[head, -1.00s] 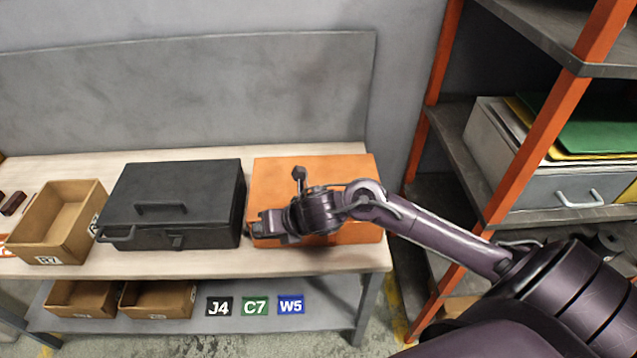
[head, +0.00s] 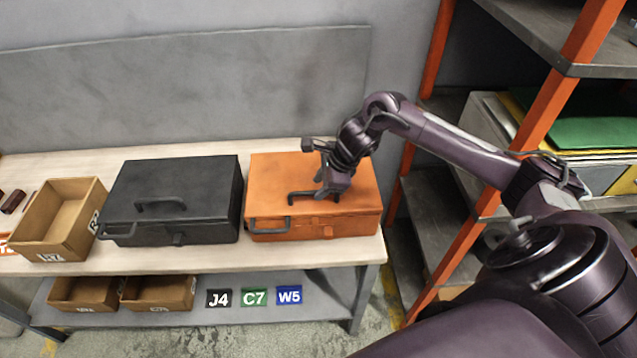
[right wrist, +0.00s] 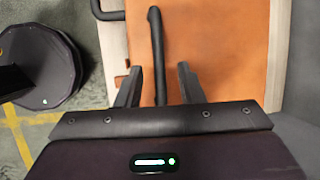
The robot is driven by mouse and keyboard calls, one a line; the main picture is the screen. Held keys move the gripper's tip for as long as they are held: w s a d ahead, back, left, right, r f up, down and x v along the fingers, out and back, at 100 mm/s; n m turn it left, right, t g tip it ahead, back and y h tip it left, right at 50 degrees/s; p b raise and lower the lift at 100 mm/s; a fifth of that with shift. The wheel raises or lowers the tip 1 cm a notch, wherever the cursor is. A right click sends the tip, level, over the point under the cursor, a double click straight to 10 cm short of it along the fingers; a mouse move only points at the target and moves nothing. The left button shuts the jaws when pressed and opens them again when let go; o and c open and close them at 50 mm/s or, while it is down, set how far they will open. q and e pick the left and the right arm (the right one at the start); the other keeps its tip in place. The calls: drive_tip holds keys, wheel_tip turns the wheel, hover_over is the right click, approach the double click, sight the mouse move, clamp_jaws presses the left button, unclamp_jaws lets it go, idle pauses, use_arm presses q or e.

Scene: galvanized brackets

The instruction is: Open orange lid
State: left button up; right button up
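The orange case (head: 360,215) sits shut on the workbench, right of a black case. Its lid (head: 275,175) is down and has a dark handle (head: 300,194) on top. A second dark handle (head: 268,231) is on the front. My right gripper (head: 325,194) is low over the lid at the right part of the top handle. In the right wrist view my right gripper (right wrist: 158,84) has its fingers apart, with the dark bar of the lid handle (right wrist: 156,45) running between them. A gap shows on each side of the bar. My left gripper is not in view.
The black case (head: 175,190) stands close left of the orange one. A cardboard bin (head: 62,215) is further left. Bins and labels are on the lower shelf (head: 240,318). An orange-posted rack (head: 520,150) stands at the right. A grey panel (head: 190,85) rises behind the bench.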

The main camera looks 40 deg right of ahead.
drive_tip(key=shift+w+a+f, duration=0.2)
drive_tip(key=shift+a+f, duration=0.05)
drive_tip(key=shift+f, duration=0.4)
clamp_jaws()
